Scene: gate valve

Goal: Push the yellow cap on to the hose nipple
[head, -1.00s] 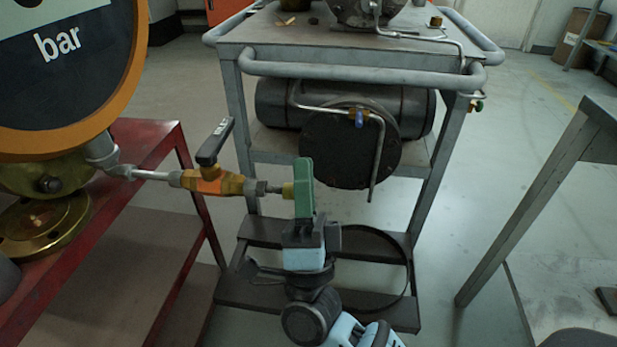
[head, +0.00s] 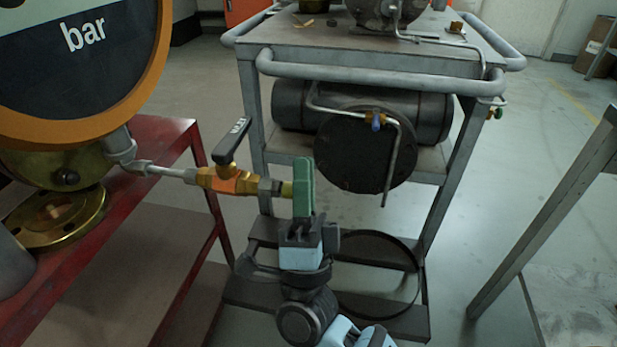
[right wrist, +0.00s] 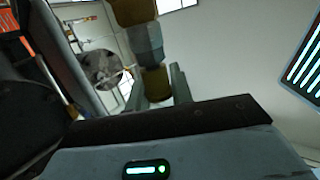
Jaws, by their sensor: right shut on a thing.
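The yellow cap (head: 287,189) is a small yellow piece between the valve's grey end nut (head: 269,187) and my right gripper (head: 304,187). The gripper's green fingers are shut on the cap from the right side. In the right wrist view the cap (right wrist: 155,82) sits between the two fingers, in line with the grey nut (right wrist: 146,42) above it. No bare stretch of hose nipple shows between nut and cap; the nipple is hidden. The brass valve (head: 228,181) has a black lever (head: 231,141) pointing up. My left gripper is not in view.
A large orange-rimmed gauge (head: 80,60) and a brass flange (head: 60,220) stand left on a red table (head: 165,145). A grey cart (head: 385,60) with a tank (head: 430,118) stands behind my gripper.

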